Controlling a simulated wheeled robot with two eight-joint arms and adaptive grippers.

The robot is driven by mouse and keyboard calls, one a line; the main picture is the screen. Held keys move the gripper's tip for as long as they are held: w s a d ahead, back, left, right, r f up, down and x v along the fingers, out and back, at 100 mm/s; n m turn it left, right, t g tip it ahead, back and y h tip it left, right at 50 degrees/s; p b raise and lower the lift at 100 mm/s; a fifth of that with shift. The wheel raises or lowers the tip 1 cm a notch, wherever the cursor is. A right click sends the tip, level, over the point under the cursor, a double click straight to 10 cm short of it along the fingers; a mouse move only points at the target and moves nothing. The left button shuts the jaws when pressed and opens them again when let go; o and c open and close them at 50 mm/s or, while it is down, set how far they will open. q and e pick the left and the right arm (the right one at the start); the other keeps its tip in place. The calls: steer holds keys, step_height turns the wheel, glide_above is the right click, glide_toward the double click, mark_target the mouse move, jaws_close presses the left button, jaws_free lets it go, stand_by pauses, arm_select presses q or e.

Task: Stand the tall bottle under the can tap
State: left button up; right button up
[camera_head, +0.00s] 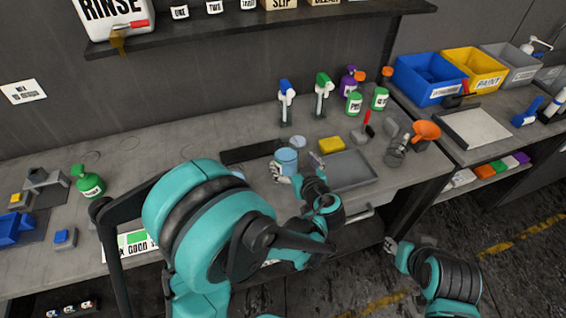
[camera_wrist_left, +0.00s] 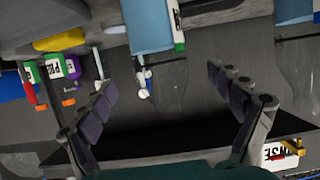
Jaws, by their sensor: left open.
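The white RINSE can (camera_head: 112,14) stands on the wall shelf at the upper left, its brass tap (camera_head: 118,42) with a red handle hanging over the shelf edge. The can also shows upside down in the left wrist view (camera_wrist_left: 279,153). A light blue cylinder (camera_head: 287,158), possibly the tall bottle, stands on the bench; the left wrist view shows it too (camera_wrist_left: 150,28). My left gripper (camera_head: 298,166) is open beside it, fingers apart and empty. The cylinder's lower part is partly hidden by the gripper. My right gripper (camera_head: 392,246) is low at the right, finger state unclear.
Two spray bottles (camera_head: 285,100) (camera_head: 323,96) stand near the wall. A green bottle (camera_head: 89,184) stands at left. The bench below the tap is mostly clear.

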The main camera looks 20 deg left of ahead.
arm_select(q)
steer(key=x, duration=0.2)
steer(key=b+x, duration=0.1)
steer(key=x, duration=0.3)
steer(key=shift+a+r+b, duration=0.15)
steer(key=shift+r+b, duration=0.15)
steer(key=shift+r, duration=0.15)
steer(key=shift+w+a, duration=0.1)
steer(key=shift+w, duration=0.25)
steer(key=shift+c, duration=1)
steer(key=c, duration=1.3)
